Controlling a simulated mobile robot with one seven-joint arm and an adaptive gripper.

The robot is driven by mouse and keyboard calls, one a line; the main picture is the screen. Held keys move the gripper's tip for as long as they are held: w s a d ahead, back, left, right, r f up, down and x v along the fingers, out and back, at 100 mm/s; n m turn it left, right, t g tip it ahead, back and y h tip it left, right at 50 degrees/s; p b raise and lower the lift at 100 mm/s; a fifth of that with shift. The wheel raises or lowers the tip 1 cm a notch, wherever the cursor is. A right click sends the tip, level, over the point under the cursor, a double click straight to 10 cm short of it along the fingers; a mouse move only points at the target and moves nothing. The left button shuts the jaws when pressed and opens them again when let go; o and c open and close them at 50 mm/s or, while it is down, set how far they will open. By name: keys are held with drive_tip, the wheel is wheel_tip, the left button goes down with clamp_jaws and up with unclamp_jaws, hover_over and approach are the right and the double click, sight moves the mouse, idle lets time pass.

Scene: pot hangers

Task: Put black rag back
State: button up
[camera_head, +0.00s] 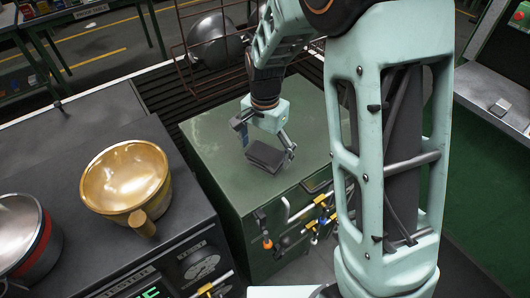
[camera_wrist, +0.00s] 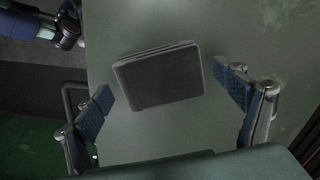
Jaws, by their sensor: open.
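The black rag (camera_head: 267,156) is a folded dark rectangle lying on the green cabinet top (camera_head: 215,135). It also shows in the wrist view (camera_wrist: 158,78), slightly tilted, with its folded layers visible along the upper edge. My gripper (camera_head: 266,145) is open above the rag, with one finger on either side of it in the head view. In the wrist view my open gripper (camera_wrist: 168,95) has its blue fingertips to the left and right of the rag, apart from it. Nothing is held.
Tools hang on the cabinet's front (camera_head: 300,215). A brass pot (camera_head: 125,178) and a steel pot with a red band (camera_head: 22,235) stand on the black stove at left. A wire rack (camera_head: 195,25) holding a metal pot (camera_head: 213,42) is behind the cabinet.

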sight(266, 153)
wheel_tip(266, 153, up, 11)
idle(0.3)
drive_tip(key=shift+d, duration=0.15)
idle(0.3)
